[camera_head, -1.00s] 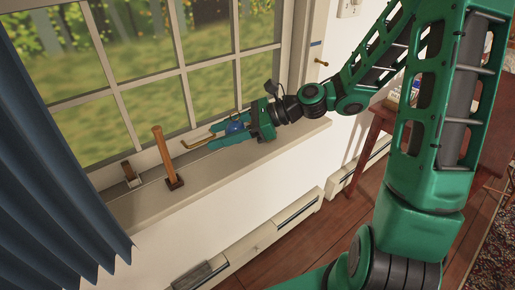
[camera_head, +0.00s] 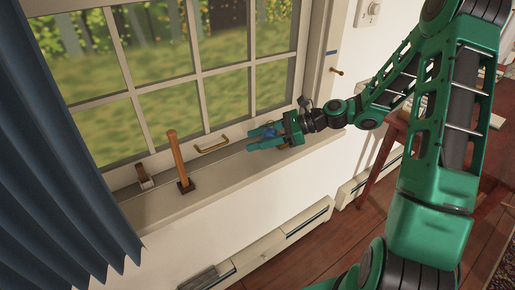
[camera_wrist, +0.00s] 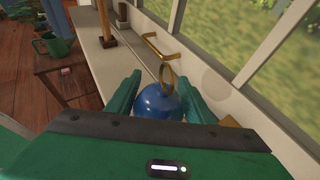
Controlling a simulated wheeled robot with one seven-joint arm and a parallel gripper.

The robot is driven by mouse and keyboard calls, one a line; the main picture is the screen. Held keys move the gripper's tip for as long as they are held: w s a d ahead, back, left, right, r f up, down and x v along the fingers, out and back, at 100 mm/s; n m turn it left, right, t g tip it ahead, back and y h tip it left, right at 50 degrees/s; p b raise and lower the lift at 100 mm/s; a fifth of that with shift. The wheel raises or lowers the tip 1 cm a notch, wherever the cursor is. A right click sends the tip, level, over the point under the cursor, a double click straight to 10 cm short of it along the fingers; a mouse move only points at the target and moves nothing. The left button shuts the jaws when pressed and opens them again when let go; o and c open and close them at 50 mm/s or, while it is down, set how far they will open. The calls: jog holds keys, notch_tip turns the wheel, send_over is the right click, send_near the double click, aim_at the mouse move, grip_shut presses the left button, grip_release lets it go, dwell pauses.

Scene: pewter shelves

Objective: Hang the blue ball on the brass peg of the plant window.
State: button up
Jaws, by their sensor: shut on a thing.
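The blue ball (camera_wrist: 158,103) with a brass ring on top sits between the two green fingers of my gripper (camera_wrist: 160,86), which is shut on it. In the head view the ball (camera_head: 269,132) is mostly hidden by the fingers of my gripper (camera_head: 262,139), low over the right part of the window sill. The brass peg (camera_head: 337,71) sticks out from the wall right of the window, above and right of my gripper and apart from it. The peg does not show in the wrist view.
A brass handle (camera_head: 212,146) is on the lower window frame, left of my gripper. A wooden post (camera_head: 179,160) stands on the sill (camera_head: 225,178) further left, beside a small block (camera_head: 144,177). A blue curtain (camera_head: 60,150) hangs at left; a wooden table (camera_head: 392,135) stands at right.

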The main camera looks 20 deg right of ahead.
aim_at(258, 154)
jog(key=shift+w+d+f, duration=0.2)
jog(key=shift+d+f, duration=0.05)
jog(key=shift+f, duration=1.7)
jog(key=shift+f, duration=0.15)
jog(key=o, duration=1.1)
jog(key=shift+c, duration=0.2)
